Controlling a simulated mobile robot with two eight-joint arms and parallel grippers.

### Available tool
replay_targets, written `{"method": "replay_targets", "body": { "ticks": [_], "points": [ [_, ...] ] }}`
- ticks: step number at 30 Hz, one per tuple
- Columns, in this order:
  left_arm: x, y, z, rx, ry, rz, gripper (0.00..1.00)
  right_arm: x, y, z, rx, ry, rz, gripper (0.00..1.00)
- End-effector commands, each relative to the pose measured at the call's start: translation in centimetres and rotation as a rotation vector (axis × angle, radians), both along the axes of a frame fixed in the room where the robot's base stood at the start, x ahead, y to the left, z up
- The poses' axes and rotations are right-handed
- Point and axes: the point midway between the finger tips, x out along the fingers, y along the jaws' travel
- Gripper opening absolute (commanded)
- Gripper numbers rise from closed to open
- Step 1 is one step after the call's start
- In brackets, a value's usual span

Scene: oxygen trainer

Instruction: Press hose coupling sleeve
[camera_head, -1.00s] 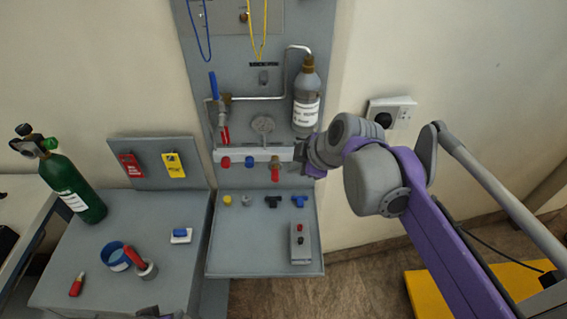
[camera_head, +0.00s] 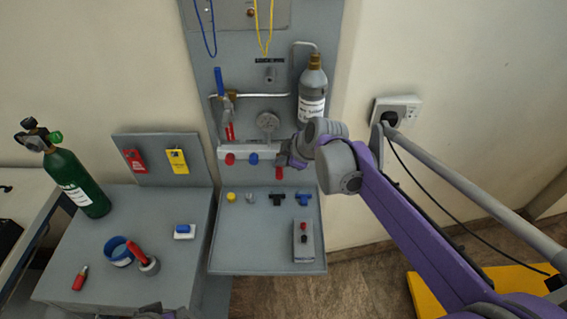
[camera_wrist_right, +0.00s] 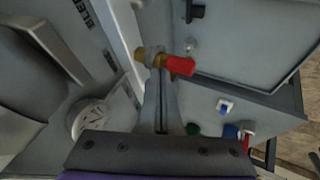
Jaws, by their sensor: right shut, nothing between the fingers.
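The hose coupling is a brass fitting (camera_wrist_right: 148,54) with a red end (camera_wrist_right: 180,66). In the head view only its red end (camera_head: 279,173) shows below the white manifold strip (camera_head: 238,168), because my right gripper (camera_head: 284,159) covers the brass part. In the right wrist view my right gripper (camera_wrist_right: 155,52) is shut, its fingertips overlapping the brass part just behind the red end. Nothing is held between the fingers. I cannot tell whether the tips touch the sleeve. My left gripper is not in view.
Red (camera_head: 230,159) and blue (camera_head: 254,159) knobs sit on the strip left of the gripper. A round gauge (camera_head: 267,122) and a grey bottle (camera_head: 312,92) are above. A shelf (camera_head: 262,240) with small fittings lies below. A wall socket (camera_head: 398,108) is to the right.

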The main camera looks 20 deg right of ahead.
Motion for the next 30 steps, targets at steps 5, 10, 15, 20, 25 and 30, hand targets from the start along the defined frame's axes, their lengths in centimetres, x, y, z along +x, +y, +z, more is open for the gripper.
{"method": "replay_targets", "body": {
  "ticks": [5, 10, 15, 20, 25, 30],
  "points": [
    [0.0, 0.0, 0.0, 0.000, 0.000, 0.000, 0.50, 0.0, 0.0, 0.0, 0.000, 0.000, 0.000, 0.00],
    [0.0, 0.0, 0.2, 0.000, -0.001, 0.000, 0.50, 0.7, -0.2, 0.1, 0.000, 0.000, 0.000, 0.00],
    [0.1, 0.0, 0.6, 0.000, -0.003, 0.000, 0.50, 2.0, -0.6, 0.1, 0.000, 0.001, -0.001, 0.00],
    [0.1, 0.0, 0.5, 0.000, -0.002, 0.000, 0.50, 1.9, -0.6, -0.1, -0.001, 0.000, 0.000, 0.00],
    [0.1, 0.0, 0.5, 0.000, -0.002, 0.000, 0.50, 1.9, -0.6, -0.1, -0.001, 0.000, 0.000, 0.00],
    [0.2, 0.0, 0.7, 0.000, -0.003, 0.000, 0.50, 1.7, 0.0, 0.0, -0.001, 0.000, 0.002, 0.00]
  ]
}}
